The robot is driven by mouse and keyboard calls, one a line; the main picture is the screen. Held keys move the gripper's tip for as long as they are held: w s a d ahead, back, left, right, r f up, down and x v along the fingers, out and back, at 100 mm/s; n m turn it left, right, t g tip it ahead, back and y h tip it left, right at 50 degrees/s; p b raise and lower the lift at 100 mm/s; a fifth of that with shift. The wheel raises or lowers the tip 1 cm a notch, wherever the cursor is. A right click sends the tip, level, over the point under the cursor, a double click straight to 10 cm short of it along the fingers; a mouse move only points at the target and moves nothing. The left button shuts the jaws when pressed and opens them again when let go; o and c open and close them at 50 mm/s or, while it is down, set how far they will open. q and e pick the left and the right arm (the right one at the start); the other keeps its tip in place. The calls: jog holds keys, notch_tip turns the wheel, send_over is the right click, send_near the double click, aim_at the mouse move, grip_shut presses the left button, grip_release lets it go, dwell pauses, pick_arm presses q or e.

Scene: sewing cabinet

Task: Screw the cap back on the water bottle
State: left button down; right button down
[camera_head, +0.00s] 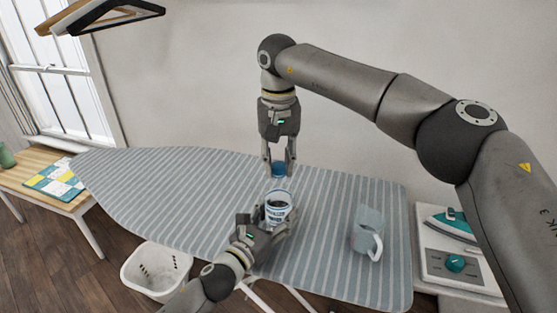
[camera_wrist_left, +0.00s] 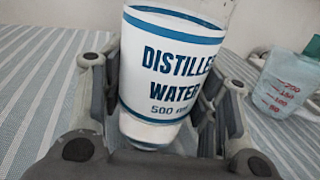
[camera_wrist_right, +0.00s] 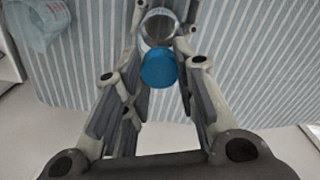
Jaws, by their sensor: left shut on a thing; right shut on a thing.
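The water bottle (camera_head: 278,210) stands upright over the ironing board. It is clear, with a white and blue label reading "Distilled Water" in the left wrist view (camera_wrist_left: 175,70). My left gripper (camera_head: 268,222) is shut on the bottle's body from the near side, one finger on each side of the label. My right gripper (camera_head: 278,160) points down from above and is shut on the cap.
The striped ironing board (camera_head: 180,185) is mostly clear on the left. A clear measuring jug (camera_head: 367,232) stands right of the bottle. An iron (camera_head: 452,224) rests on a side unit at the right. A white basket (camera_head: 157,270) is on the floor, and hangers (camera_head: 110,15) hang upper left.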

jog(key=m, duration=1.6)
jog(key=shift+m, duration=0.3)
jog(key=m, duration=1.6)
jog(key=shift+f, duration=0.1)
jog(key=m, duration=1.1)
jog(key=c, duration=1.1)
grip_release()
